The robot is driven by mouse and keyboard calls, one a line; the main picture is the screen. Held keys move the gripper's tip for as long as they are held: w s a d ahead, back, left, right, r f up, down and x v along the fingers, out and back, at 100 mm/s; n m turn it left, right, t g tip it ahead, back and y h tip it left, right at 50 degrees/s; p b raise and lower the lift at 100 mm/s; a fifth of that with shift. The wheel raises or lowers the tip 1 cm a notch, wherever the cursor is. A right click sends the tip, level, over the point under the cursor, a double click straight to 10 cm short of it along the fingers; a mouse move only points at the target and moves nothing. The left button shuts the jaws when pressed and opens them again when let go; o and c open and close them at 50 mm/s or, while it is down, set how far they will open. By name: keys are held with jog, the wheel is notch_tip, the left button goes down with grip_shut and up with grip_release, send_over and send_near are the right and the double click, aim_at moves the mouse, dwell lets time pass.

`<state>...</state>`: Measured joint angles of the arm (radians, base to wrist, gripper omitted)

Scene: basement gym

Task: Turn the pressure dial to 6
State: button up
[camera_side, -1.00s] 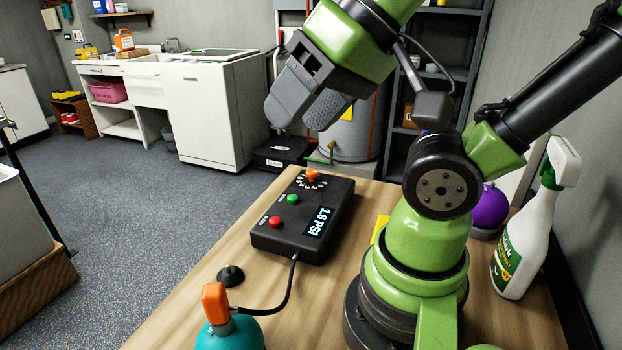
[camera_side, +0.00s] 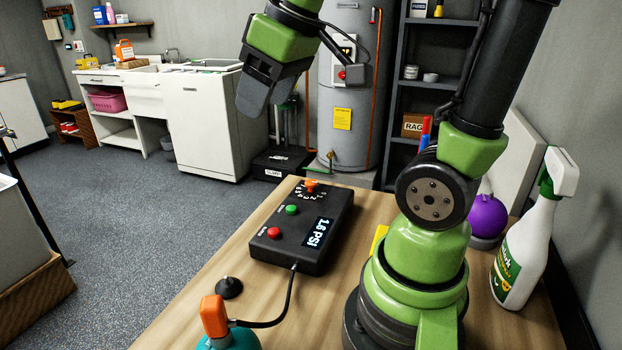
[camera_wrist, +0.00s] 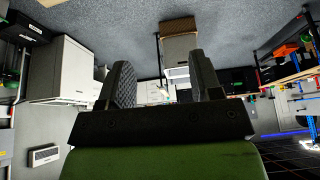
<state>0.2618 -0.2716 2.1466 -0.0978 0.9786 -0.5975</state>
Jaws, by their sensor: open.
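A black control box (camera_side: 285,248) lies on the wooden bench. Its orange pressure dial (camera_side: 311,185) is at the far end, ringed by white marks too small to read. The box also has a green button (camera_side: 291,210), a red button (camera_side: 273,232) and a display (camera_side: 318,232) reading 1.6 PSI. My gripper (camera_side: 253,105) is in the air, above and to the left of the dial in the side view, clear of the box. In the wrist view my gripper (camera_wrist: 160,83) shows its two fingers apart with nothing between them. The dial is not seen there.
A black cable runs from the box to a teal object with an orange top (camera_side: 213,316). A small black knob-like piece (camera_side: 229,287) lies nearby. A spray bottle (camera_side: 527,235) and purple ball (camera_side: 487,216) stand right of my base. Free bench (camera_side: 190,300) is at left front.

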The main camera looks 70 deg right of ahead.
jog(key=w+d+f+n+g, duration=0.2)
jog(key=w+d+f, duration=0.15)
jog(key=d, duration=0.35)
jog(key=n+g, duration=0.3)
jog(key=n, duration=0.4)
send_over(311, 181)
notch_tip(311, 181, down, 13)
notch_tip(311, 181, down, 10)
jog(key=shift+a+r, duration=0.1)
jog(key=shift+r, duration=0.05)
jog(key=c, duration=0.9)
